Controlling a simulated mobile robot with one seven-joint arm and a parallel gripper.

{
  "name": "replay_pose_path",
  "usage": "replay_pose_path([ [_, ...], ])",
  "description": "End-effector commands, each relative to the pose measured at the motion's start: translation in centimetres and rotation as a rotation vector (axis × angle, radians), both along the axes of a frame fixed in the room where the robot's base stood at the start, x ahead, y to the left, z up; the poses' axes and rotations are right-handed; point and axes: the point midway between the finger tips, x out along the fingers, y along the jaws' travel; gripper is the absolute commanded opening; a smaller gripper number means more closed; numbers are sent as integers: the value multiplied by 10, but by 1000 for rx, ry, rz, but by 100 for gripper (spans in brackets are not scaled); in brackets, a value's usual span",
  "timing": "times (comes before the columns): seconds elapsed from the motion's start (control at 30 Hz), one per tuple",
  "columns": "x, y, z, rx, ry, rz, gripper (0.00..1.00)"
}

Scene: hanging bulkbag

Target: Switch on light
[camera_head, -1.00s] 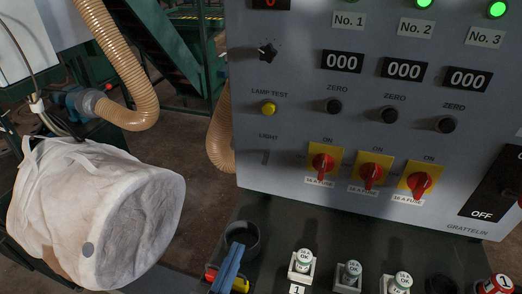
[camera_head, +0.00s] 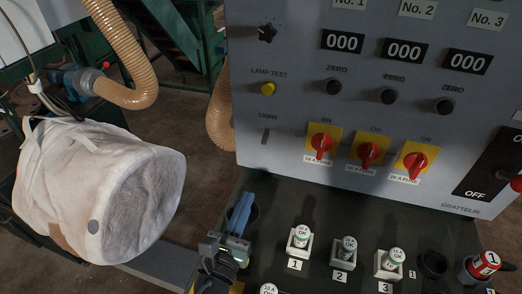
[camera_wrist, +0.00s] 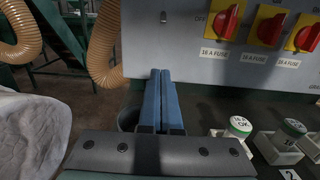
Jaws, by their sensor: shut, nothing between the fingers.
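The light switch (camera_head: 265,136) is a small dark toggle under the LIGHT label, low on the left of the grey control panel (camera_head: 290,170). It also shows at the top of the wrist view (camera_wrist: 163,16). I cannot tell which way it is set. My gripper (camera_head: 245,200) is below the switch, near the panel's lower left edge, and touches nothing I can see on the panel. Its two blue fingers (camera_wrist: 160,75) are shut together and empty, pointing toward the panel with the switch ahead and above.
A yellow lamp test button (camera_head: 268,88) is above the switch. Red rotary switches on yellow plates (camera_head: 320,142) are to its right. Fuse holders (camera_head: 300,238) stand on the dark ledge right of my gripper. A white bulk bag (camera_head: 90,190) and a tan hose (camera_head: 125,90) are left.

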Motion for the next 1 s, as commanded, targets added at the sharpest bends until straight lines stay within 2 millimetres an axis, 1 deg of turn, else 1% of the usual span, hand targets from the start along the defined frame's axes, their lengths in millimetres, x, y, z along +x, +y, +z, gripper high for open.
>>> replay_pose_path([
  [0.03, 12, -5, 3, -2, -3, -3, 0],
  [0.2, 45, -15, 4, -1, -2, -2, 0],
  [0.63, 122, -40, 7, -2, -2, -1, 0],
  [0.7, 117, -38, 23, 3, -1, 1, 0],
  [0.8, 111, -36, 33, 2, -1, 1, 0],
  [1.0, 106, -35, 42, 1, 1, 1, 0],
])
